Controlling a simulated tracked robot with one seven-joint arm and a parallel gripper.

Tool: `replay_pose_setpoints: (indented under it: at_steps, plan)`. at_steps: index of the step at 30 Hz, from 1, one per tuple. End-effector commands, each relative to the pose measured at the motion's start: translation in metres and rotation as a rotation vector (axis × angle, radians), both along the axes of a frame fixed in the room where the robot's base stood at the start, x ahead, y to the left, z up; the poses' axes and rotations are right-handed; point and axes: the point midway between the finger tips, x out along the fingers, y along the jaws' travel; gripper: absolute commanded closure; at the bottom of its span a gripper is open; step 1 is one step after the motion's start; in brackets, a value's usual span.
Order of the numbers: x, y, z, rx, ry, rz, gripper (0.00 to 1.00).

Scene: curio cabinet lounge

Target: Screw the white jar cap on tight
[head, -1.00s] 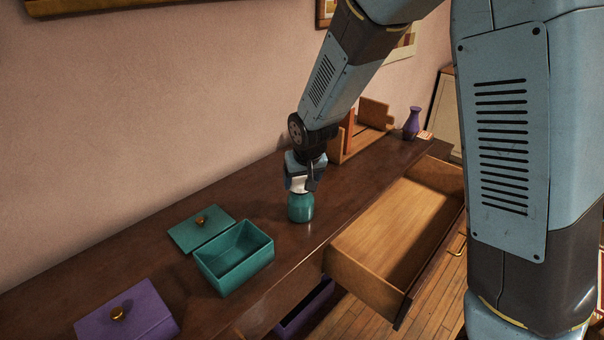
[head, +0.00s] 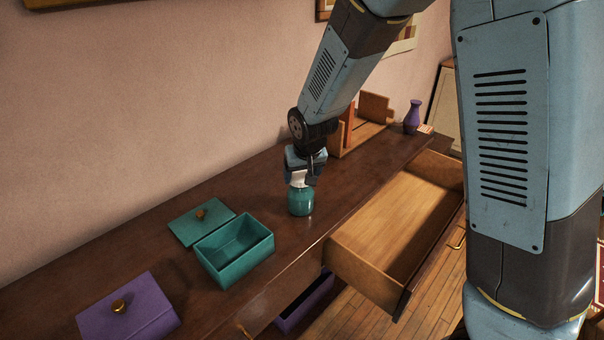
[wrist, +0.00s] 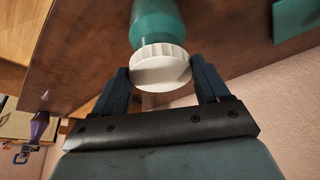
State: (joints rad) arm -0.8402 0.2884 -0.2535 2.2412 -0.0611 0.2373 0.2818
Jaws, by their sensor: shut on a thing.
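The teal jar (head: 301,203) stands upright on the dark wooden cabinet top, and its upper part shows in the wrist view (wrist: 160,22). The white ribbed cap (wrist: 160,68) sits at the jar's mouth; whether it is fully seated I cannot tell. My gripper (wrist: 160,80) points down over the jar, with one dark finger on each side of the cap, shut on it. In the head view, my gripper (head: 304,176) hides most of the cap, with a bit of white showing.
Left of the jar are an open teal box (head: 235,252), its lid (head: 201,221) and a purple box (head: 128,312). An open drawer (head: 395,225) juts out at right. A wooden rack (head: 345,139) and purple vase (head: 412,117) stand behind.

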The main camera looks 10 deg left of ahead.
Motion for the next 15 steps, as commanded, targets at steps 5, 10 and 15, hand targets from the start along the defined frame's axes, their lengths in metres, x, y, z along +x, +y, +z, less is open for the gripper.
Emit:
replay_pose_setpoints:
  at_steps: [5, 10, 15]
  plan:
    - [0.0, 0.0001, -0.0002, 0.0, 0.0, 0.0, 0.8]
    - [-0.0001, 0.0, -0.0027, 0.0, 0.001, 0.0, 0.8]
    - [0.0, 0.0, -0.0068, 0.0, 0.0, 0.0, 0.8]
